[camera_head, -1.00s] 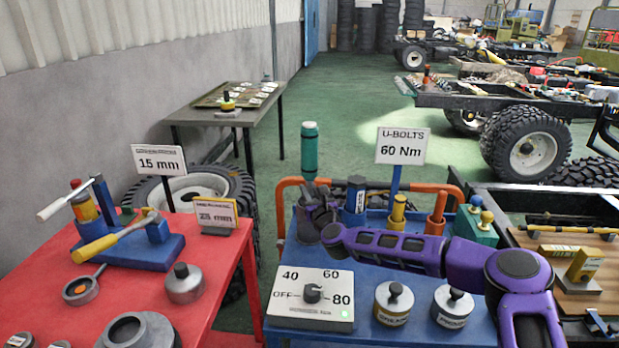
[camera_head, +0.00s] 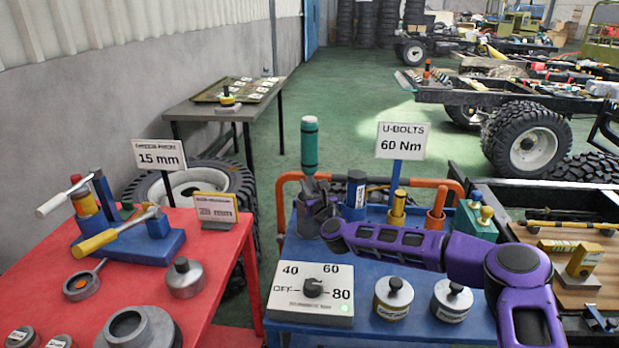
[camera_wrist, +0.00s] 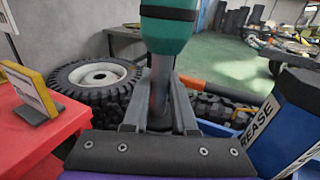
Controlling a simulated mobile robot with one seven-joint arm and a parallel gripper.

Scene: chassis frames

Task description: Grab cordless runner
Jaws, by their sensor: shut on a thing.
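The cordless runner, a teal upright tool (camera_head: 310,145) with a dark band, stands at the back left of the blue cart. In the wrist view its teal body (camera_wrist: 168,30) fills the top centre, with a grey shaft below. My gripper (camera_head: 318,203) comes from the right, low beside the shaft. In the wrist view my gripper (camera_wrist: 159,110) has its two grey fingers on either side of the shaft, shut on it. The tool's lower end is hidden behind my gripper.
The blue cart has an orange rail (camera_head: 281,205), a blue grease can (camera_head: 355,193), a torque dial box (camera_head: 311,293) and two lidded tins. A red table (camera_head: 226,270) with tools stands left. Tyres lie behind.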

